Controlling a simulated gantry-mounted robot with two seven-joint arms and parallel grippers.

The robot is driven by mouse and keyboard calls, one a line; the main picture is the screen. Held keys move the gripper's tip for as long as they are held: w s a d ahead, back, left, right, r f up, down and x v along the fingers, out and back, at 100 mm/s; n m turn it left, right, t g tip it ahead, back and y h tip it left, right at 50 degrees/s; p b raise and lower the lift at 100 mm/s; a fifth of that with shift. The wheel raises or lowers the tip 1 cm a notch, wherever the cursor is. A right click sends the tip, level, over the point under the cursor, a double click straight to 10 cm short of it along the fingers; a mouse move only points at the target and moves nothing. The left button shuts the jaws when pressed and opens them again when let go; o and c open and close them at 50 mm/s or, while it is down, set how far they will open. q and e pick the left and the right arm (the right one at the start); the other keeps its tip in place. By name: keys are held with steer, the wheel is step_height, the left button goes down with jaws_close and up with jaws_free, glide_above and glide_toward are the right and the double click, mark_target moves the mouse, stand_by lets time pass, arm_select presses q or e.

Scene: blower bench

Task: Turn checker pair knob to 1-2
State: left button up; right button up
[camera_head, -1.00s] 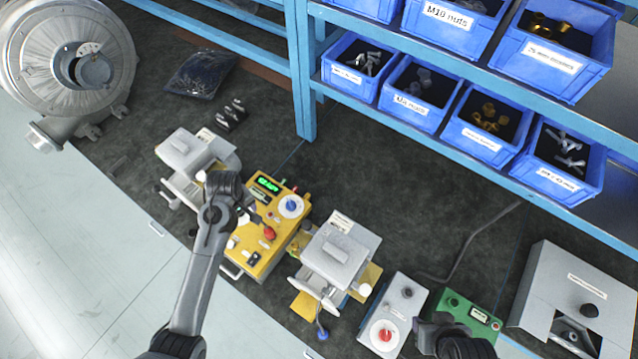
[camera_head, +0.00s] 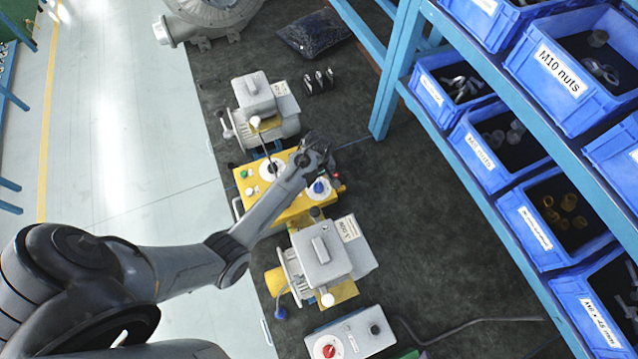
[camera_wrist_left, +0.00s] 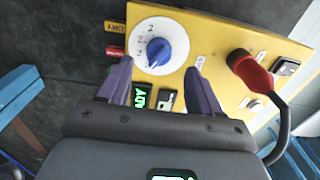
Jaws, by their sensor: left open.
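The checker is a yellow box (camera_head: 285,207) on the dark bench mat. Its pair knob (camera_head: 319,187) is blue on a white round dial, and it also shows in the left wrist view as a blue knob (camera_wrist_left: 168,52). The printed pair labels are too small to read surely. My left gripper (camera_head: 318,150) is above the checker's far edge, close to the knob. In the left wrist view its two purple fingers (camera_wrist_left: 157,82) are apart and empty, with the knob ahead of and between their tips, not touched. My right gripper is not in view.
Blue bins (camera_head: 545,225) fill the rack at right. The mat between checker and rack is clear.

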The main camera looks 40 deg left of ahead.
mark_target(318, 185)
arm_select(q)
step_height(318, 185, down, 4)
steer(key=shift+r, duration=0.2)
steer(key=shift+f, duration=0.65)
steer(key=c, duration=1)
steer(key=shift+c, duration=0.2)
